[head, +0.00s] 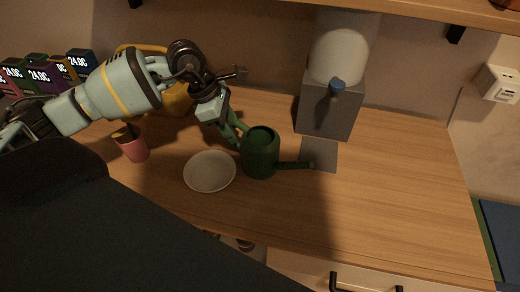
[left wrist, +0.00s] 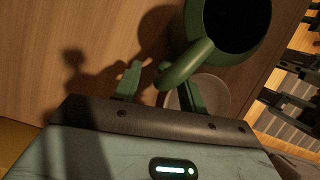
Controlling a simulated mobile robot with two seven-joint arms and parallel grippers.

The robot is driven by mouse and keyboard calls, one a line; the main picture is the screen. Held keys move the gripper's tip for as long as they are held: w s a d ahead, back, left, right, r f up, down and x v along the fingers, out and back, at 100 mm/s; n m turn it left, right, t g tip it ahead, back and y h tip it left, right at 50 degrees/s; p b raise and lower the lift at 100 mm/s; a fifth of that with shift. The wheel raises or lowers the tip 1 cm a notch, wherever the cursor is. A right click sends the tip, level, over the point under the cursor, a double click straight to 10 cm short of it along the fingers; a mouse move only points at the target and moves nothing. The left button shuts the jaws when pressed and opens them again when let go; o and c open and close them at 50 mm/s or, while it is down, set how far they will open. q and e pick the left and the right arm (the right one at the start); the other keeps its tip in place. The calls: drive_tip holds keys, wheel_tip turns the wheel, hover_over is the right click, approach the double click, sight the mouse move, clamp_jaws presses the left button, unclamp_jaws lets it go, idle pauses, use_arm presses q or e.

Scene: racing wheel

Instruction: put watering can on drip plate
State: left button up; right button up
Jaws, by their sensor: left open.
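A dark green watering can (head: 261,153) stands upright on the wooden counter, its spout pointing right. In the left wrist view the can (left wrist: 225,25) has its handle reaching down to the fingers. My left gripper (head: 231,128) is at the can's handle side, left of its body. In the left wrist view the gripper (left wrist: 160,88) is open, with the handle's end at the gap between the fingers; contact is unclear. A round pale plate (head: 209,171) lies left of the can. A flat grey square (head: 319,155) lies right of it. I cannot tell which is the drip plate.
A grey dispenser (head: 328,105) with a white tank and a blue-grey tap stands behind the flat grey square. A pink pot (head: 132,145) stands left of the plate. A yellow object (head: 178,99) is partly hidden behind my left arm. The counter's right side is clear.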

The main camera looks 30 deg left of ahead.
sight(259, 146)
use_arm(q)
drive_tip(key=shift+d+f, duration=0.2)
drive_tip(key=shift+f, duration=0.3)
clamp_jaws()
use_arm(e)
drive_tip(key=shift+s+f, duration=0.1)
drive_tip(key=shift+s, duration=0.15)
use_arm(q)
drive_tip(key=shift+r, duration=0.1)
use_arm(e)
drive_tip(key=shift+w, duration=0.1)
use_arm(q)
drive_tip(key=shift+w+r, duration=0.1)
drive_tip(key=shift+r, duration=0.4)
drive_tip(key=shift+s+d+r+b, duration=0.15)
drive_tip(key=shift+s+d+r, duration=0.1)
drive_tip(key=shift+r, duration=0.35)
drive_tip(key=shift+s+d+r+b, duration=0.15)
drive_tip(key=shift+d+r, duration=0.05)
drive_tip(key=shift+r, duration=0.4)
drive_tip(key=s+d+r+b, duration=0.1)
drive_tip(key=s+d, duration=0.7)
drive_tip(key=d, duration=0.4)
drive_tip(key=shift+s+r, duration=0.2)
drive_tip(key=shift+s, duration=0.2)
use_arm(e)
drive_tip(key=shift+s+f, duration=0.3)
drive_tip(key=shift+f, duration=0.2)
drive_tip(key=shift+s+f, duration=0.25)
drive_tip(key=shift+f, duration=0.2)
